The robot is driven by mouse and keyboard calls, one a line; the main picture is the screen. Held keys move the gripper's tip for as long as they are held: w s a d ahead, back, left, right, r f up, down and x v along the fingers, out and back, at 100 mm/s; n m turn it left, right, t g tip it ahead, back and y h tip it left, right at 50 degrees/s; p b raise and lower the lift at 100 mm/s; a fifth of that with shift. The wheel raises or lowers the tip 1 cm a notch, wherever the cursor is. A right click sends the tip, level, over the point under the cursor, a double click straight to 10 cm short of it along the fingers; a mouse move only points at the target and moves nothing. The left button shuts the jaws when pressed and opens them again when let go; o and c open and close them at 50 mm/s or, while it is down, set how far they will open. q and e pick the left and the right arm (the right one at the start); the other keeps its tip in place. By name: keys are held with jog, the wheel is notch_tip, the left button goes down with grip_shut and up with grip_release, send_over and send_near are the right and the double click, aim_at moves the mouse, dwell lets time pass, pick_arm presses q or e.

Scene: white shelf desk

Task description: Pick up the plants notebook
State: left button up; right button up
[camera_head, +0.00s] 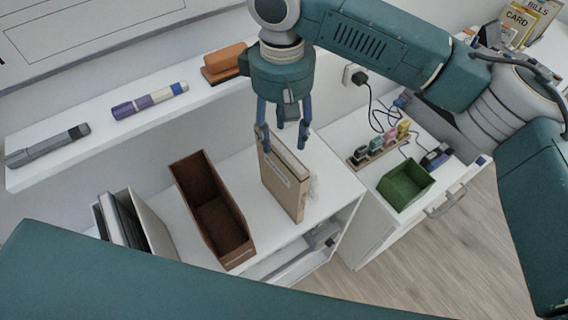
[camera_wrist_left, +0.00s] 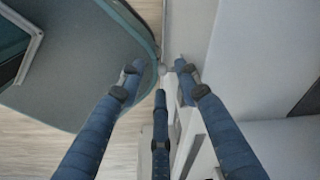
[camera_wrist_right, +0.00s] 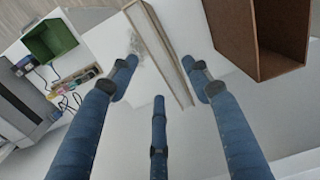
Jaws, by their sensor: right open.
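A tan, book-like thing (camera_head: 285,182) stands upright on the white desk in the head view, with a pale label too small to read; I take it for the plants notebook. My right gripper (camera_head: 284,140) is open above its far top end, its fingers pointing down. In the right wrist view the notebook (camera_wrist_right: 160,55) shows as a narrow tan-edged strip between the spread fingertips (camera_wrist_right: 161,66). I cannot tell whether any finger touches it. My left gripper (camera_wrist_left: 158,72) is open and empty in the left wrist view, low beside the desk and outside the head view.
A brown open box (camera_head: 215,215) stands left of the notebook, and a white file holder (camera_head: 150,225) further left. A wall shelf (camera_head: 60,165) with several items runs behind.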

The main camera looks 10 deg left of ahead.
aim_at(282, 146)
jog(key=f, duration=0.1)
jog(key=s+f+p, duration=0.1)
jog(key=f, duration=0.1)
jog(key=shift+s+f, duration=0.1)
jog(key=shift+f, duration=0.05)
jog(key=f+p, duration=0.1)
jog(key=f, duration=0.3)
jog(key=shift+w+d+f+p, duration=0.1)
jog(key=shift+w+f+p, duration=0.1)
jog(key=shift+f+p, duration=0.15)
jog(key=shift+w+f, duration=0.1)
jog(key=c, duration=1.2)
pick_arm(q)
jog(key=s+r, duration=0.1)
jog(key=s, duration=0.1)
jog(key=s+r, duration=0.1)
jog(key=s, duration=0.1)
jog(key=shift+a+r, duration=0.25)
jog(key=shift+r, duration=0.1)
pick_arm(e)
grip_shut()
